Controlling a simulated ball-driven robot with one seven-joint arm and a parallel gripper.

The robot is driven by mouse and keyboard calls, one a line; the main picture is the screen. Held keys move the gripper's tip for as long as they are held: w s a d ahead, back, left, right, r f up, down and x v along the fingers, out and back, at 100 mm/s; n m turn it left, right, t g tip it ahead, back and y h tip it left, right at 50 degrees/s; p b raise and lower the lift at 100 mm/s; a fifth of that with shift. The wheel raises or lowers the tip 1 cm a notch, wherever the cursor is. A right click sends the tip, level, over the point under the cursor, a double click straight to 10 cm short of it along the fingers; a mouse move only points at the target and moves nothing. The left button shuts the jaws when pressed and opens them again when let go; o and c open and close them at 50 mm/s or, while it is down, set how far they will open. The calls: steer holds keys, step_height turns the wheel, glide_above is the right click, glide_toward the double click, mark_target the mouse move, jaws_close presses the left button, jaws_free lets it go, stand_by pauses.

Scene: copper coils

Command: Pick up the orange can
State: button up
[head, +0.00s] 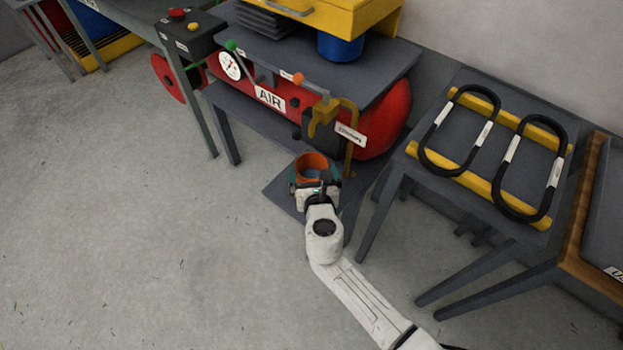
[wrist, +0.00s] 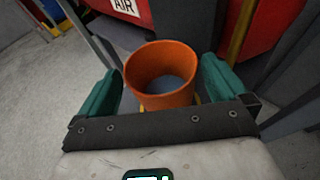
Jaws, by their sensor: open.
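The orange can (head: 312,163) is an open-topped orange cylinder in front of the red air tank in the head view. Its lower part is hidden there by my gripper (head: 315,184). In the wrist view the orange can (wrist: 160,80) stands between the two teal fingers of my gripper (wrist: 160,88). The fingers are spread, with a gap showing on each side of the can. The inside of the can looks empty, with a grey bottom. I cannot tell for certain what its base rests on.
The red air tank (head: 381,132) sits behind the can under a grey shelf (head: 370,75). A grey plate (head: 284,192) lies low around my gripper. A grey table (head: 463,113) with black loops on yellow bars stands to the right. The floor (head: 150,230) at left is clear.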

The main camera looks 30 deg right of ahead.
mark_target(310, 157)
steer(key=x, duration=0.3)
steer(key=shift+w+f+b, duration=0.15)
steer(key=shift+w+b, duration=0.1)
steer(key=shift+b, duration=0.1)
steer(key=c, duration=1.5)
